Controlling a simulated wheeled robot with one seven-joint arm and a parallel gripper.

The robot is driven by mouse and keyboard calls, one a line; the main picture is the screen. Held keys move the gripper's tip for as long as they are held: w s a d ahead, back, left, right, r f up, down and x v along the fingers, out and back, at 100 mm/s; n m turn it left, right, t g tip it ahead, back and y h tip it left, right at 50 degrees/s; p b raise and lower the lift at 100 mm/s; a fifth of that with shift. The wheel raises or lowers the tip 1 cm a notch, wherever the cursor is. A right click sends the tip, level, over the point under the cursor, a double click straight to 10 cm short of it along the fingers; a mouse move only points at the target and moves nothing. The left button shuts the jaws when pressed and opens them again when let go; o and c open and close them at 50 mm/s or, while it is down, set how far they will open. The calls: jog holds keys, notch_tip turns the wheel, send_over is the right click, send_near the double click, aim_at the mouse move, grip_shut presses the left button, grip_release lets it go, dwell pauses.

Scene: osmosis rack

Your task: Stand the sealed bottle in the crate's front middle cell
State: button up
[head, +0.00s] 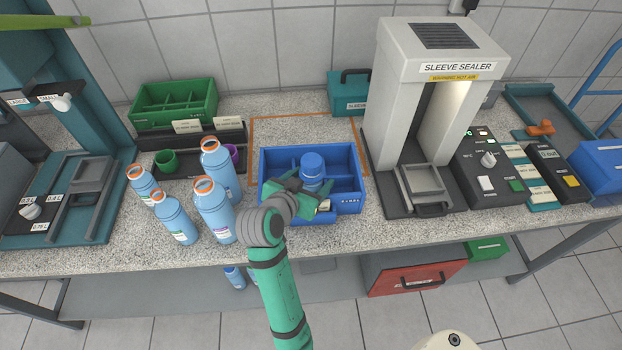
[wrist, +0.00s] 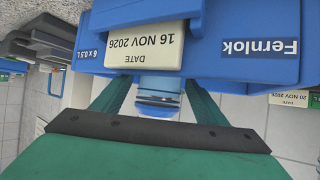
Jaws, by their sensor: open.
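The sealed bottle (head: 312,168), with a blue cap, stands upright in the middle column of the blue crate (head: 353,178). Its lower part is hidden, and I cannot tell for certain whether it is in the front or back row. My gripper (head: 307,186) is open at the crate's front side, its green fingers either side of the bottle. In the wrist view, which looks upside down, the bottle (wrist: 158,98) shows between the two spread fingers (wrist: 158,97), beyond the crate's labelled front wall (wrist: 240,40) with its date card.
Several blue bottles with orange rims (head: 214,208) stand close left of the crate. A green divided crate (head: 174,104) is behind them. The sleeve sealer (head: 440,70) stands to the right, with a control box (head: 488,165). The worktop's front edge is close to the crate.

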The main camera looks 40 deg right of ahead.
jog(key=shift+r, duration=0.1)
jog(key=shift+a+r, duration=0.1)
jog(key=shift+r, duration=0.05)
jog(key=v, duration=1.1)
jog(key=shift+s+a, duration=0.2)
jog(key=shift+a, duration=0.15)
